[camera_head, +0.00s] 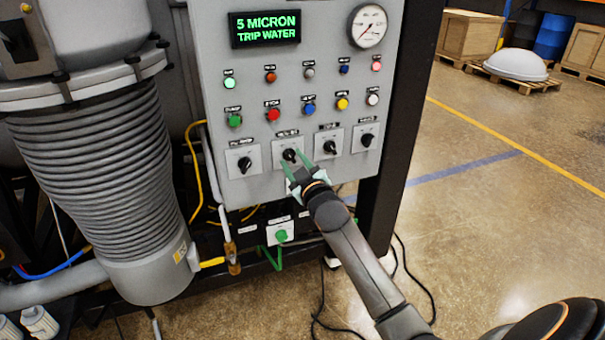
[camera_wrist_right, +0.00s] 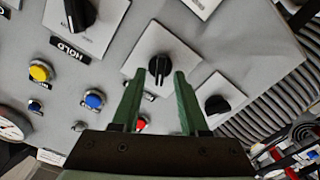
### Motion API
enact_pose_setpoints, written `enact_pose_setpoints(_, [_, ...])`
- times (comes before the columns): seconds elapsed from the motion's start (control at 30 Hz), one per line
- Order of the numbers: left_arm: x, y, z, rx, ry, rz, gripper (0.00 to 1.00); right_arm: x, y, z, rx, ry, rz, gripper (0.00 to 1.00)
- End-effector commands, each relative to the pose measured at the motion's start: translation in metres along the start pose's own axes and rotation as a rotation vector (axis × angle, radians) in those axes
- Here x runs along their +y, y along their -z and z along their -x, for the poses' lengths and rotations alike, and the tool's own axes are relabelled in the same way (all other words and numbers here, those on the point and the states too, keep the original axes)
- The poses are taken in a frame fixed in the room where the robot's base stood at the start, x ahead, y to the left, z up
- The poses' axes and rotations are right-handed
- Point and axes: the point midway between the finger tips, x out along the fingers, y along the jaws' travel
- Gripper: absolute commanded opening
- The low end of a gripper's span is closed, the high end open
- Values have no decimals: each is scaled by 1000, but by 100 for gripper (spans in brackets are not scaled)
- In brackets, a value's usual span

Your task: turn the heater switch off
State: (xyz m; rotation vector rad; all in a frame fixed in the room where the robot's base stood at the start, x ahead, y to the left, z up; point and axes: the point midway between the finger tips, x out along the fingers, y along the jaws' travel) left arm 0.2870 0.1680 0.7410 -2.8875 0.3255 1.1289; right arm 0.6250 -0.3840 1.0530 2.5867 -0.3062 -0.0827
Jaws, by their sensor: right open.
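The grey control panel (camera_head: 255,103) carries a row of black rotary switches on white plates. The second switch from the left (camera_head: 290,155) has my right gripper (camera_head: 293,160) at it. In the right wrist view this black knob (camera_wrist_right: 159,67) lies between the tips of the open green fingers (camera_wrist_right: 160,76). Whether the fingers touch it I cannot tell. The knob's pointer and label are partly hidden or too small to read, so I cannot confirm which switch is the heater's. My left gripper is not in view.
Other black knobs sit close by, at left (camera_head: 244,164) and right (camera_head: 329,147). Coloured buttons, such as a red one (camera_head: 273,115), are above. A green display (camera_head: 265,29) reads "5 MICRON TRIP WATER". A ribbed grey column (camera_head: 95,150) stands left. The floor at right is open.

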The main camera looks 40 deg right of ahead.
Motion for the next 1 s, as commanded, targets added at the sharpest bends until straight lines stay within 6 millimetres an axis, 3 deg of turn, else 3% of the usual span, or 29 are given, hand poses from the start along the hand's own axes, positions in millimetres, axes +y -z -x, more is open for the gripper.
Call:
enact_pose_setpoints(0.6, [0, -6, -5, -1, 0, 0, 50, 0, -1, 101, -2, 0, 1, 44])
enact_pose_setpoints(0.8, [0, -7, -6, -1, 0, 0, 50, 0, -1, 117, -2, 0, 0, 44])
enact_pose_setpoints(1.0, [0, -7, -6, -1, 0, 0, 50, 0, 0, 120, -1, -1, 0, 44])
